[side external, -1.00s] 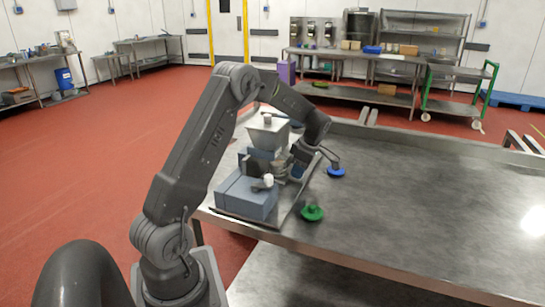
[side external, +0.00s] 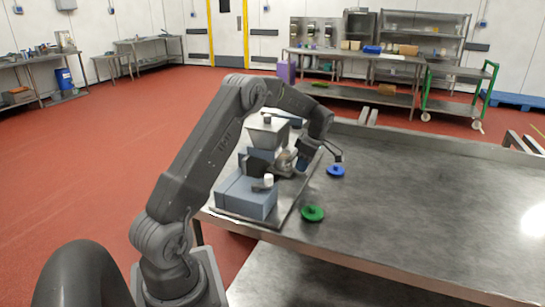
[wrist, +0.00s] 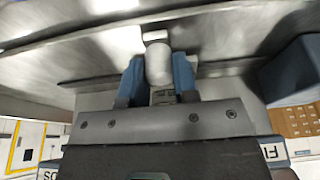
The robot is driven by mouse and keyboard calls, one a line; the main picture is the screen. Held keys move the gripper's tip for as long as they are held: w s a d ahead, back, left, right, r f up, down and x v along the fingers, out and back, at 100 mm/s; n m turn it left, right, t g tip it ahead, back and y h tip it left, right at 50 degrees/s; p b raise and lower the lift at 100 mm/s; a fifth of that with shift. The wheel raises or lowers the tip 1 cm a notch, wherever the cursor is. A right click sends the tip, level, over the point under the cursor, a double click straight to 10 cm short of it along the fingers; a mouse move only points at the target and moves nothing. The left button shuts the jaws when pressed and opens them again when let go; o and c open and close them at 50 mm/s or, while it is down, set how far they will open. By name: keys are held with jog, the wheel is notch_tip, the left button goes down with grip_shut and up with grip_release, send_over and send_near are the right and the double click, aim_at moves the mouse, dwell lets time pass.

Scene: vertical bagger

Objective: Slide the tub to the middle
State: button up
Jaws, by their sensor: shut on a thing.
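The bagger has a grey hopper (side external: 267,133) on top and a blue-grey body (side external: 246,197) with a white knob (side external: 268,181). My gripper (side external: 299,165) is low at the bagger's right side. In the wrist view, my gripper's blue fingers (wrist: 157,75) are shut on a pale grey rounded piece (wrist: 157,62). The piece stands between both fingertips, in front of a metal surface. I cannot tell whether this piece is part of the tub. No separate tub shows clearly, and my arm hides part of the bagger.
A blue knobbed disc (side external: 336,171) and a green knobbed disc (side external: 312,213) lie on the steel table (side external: 420,210), right of the bagger. The blue one is close to my wrist. The table's right side is clear. The bagger stands near the table's left edge.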

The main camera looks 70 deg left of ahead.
jog(key=shift+w+a, duration=0.2)
jog(key=shift+w, duration=0.05)
jog(key=shift+w+a+r, duration=0.1)
jog(key=shift+w+a, duration=0.6)
jog(key=o, duration=1)
jog(key=shift+v, duration=2.4)
